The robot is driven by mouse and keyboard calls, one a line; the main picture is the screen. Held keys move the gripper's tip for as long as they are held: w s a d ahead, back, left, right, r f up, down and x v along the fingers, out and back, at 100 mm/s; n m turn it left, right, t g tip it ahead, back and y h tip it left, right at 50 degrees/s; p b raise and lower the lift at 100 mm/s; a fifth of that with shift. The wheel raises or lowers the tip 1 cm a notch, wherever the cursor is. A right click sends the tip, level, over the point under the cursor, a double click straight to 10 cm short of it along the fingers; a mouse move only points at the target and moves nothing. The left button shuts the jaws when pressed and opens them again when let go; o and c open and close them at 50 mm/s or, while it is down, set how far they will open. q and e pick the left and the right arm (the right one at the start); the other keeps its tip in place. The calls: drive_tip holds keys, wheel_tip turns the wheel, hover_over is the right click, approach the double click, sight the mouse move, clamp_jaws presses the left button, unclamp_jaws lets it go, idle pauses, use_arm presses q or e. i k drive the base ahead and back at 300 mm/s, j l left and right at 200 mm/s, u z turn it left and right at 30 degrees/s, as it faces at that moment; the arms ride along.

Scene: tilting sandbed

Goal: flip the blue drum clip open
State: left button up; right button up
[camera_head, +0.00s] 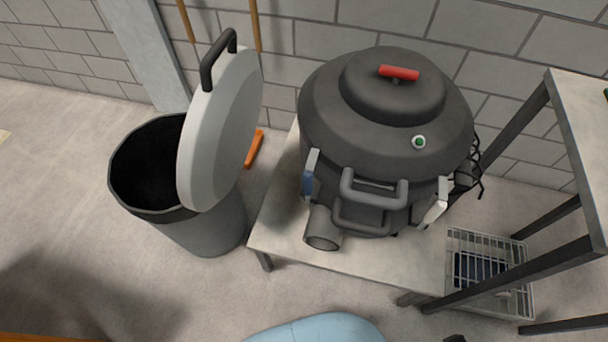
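A dark grey drum (385,125) with a domed lid and a red top handle (399,72) stands on a low pale table. The blue drum clip (308,183) is on the drum's left front side, below the lid rim. It has a pale upper part and lies upright, close to the drum wall; I cannot tell for certain whether it is latched. Two grey bar handles (374,190) are between the clips. Neither of my grippers can be made out.
A pipe stub (323,229) sticks out below the blue clip. The low table (347,262) has bare space in front. A dark bin (205,225) with a tilted grey lid (222,130) stands left. A dark-framed table (540,265) and wire basket (489,270) are right.

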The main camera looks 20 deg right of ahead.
sight(308, 176)
drive_tip(key=k+l+u, duration=0.15)
drive_tip(key=l+u, duration=0.2)
drive_tip(key=k+l+u, duration=0.2)
drive_tip(key=u, duration=0.15)
